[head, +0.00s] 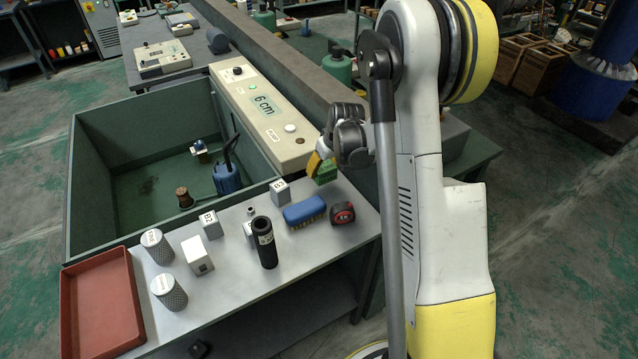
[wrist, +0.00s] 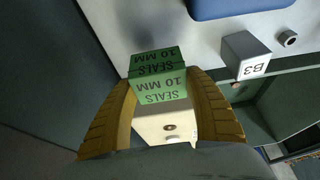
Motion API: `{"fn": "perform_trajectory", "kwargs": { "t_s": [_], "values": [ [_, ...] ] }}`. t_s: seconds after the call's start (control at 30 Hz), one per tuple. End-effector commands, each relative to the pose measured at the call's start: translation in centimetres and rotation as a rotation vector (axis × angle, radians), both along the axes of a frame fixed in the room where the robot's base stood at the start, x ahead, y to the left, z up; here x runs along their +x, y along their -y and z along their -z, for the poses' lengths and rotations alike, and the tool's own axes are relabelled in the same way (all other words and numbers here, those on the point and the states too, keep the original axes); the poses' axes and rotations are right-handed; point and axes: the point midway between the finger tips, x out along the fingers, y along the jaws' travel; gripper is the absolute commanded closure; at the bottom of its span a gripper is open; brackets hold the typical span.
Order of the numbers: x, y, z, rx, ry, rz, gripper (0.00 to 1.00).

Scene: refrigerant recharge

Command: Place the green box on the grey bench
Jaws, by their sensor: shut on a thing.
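The green box (wrist: 160,85), marked "SEALS 10 MM", is between the two yellow fingers of my gripper (wrist: 160,100) in the wrist view. My gripper is shut on it. In the head view the green box (head: 326,174) shows partly behind my gripper (head: 318,163), at the far right edge of the grey bench (head: 228,285). The bare grey bench top (wrist: 112,22) also shows beyond the box in the wrist view. I cannot tell whether the box touches the bench.
Near the box are a block (head: 281,191), a blue brush (head: 305,211) and a tape measure (head: 342,212). A black cylinder (head: 265,243), textured cans (head: 168,291) and a red tray (head: 101,305) are further left. A green bin (head: 88,190) and panel (head: 262,115) stand behind.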

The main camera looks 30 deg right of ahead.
Motion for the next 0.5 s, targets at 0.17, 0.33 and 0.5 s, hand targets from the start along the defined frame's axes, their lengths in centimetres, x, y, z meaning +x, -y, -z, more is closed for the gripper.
{"fn": "perform_trajectory", "kwargs": {
  "t_s": [0.17, 0.33, 0.5],
  "values": [
    [0.0, 0.0, 2.2, 0.000, 0.000, 0.000, 0.76],
    [0.0, 0.0, 4.4, 0.000, 0.000, 0.000, 0.76],
    [0.0, 0.0, 4.3, 0.000, 0.000, 0.000, 0.76]
  ]
}}
